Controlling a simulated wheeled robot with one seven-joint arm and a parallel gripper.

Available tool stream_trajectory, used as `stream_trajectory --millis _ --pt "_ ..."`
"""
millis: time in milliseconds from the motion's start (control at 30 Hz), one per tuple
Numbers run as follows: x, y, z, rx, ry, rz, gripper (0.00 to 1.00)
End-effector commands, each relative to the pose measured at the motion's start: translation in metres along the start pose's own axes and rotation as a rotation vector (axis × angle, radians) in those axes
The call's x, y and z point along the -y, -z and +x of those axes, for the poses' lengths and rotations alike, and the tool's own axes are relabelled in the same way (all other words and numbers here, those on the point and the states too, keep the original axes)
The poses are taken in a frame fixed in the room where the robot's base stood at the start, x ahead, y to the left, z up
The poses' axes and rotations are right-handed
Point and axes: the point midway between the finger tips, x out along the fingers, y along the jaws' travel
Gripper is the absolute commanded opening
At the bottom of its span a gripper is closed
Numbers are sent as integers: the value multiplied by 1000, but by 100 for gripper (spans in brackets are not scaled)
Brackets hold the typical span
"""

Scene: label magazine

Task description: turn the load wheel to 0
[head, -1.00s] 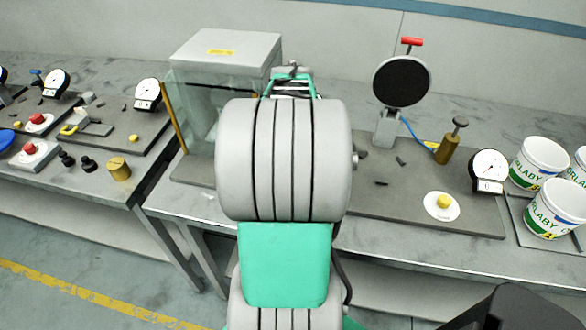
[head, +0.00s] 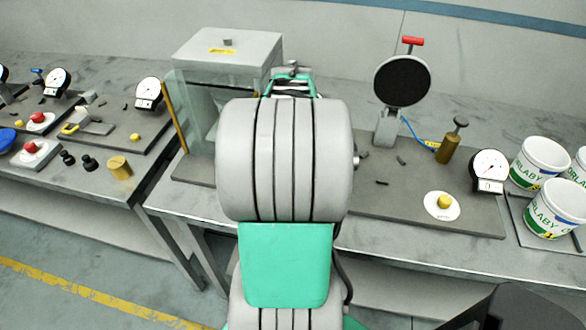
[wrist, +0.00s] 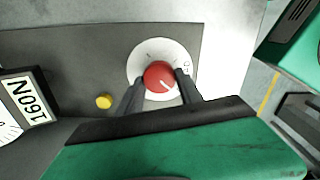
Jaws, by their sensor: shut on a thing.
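The load wheel (wrist: 160,76) is a red round knob with a white pointer line, set on a white dial disc (wrist: 145,52) with dark marks. In the wrist view my gripper (wrist: 159,80) has one dark finger on each side of the wheel and is shut on it. The pointer line slants toward the lower right of the picture. In the head view my arm hides the wheel and the gripper.
A small yellow button (wrist: 104,101) lies left of the wheel on the grey plate. In the head view a glass-sided box (head: 228,50) stands behind my arm. A round black disc on a stand (head: 402,82), a gauge (head: 489,165) and white tubs (head: 553,208) are to the right.

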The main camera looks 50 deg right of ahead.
Motion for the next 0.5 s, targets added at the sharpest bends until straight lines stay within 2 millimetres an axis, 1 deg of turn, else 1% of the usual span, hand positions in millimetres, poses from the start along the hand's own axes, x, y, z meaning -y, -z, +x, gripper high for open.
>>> stream_trajectory --millis 200,500 --pt "0 0 0 0 -1 -48 2" --pt "0 0 0 0 -1 -57 2"
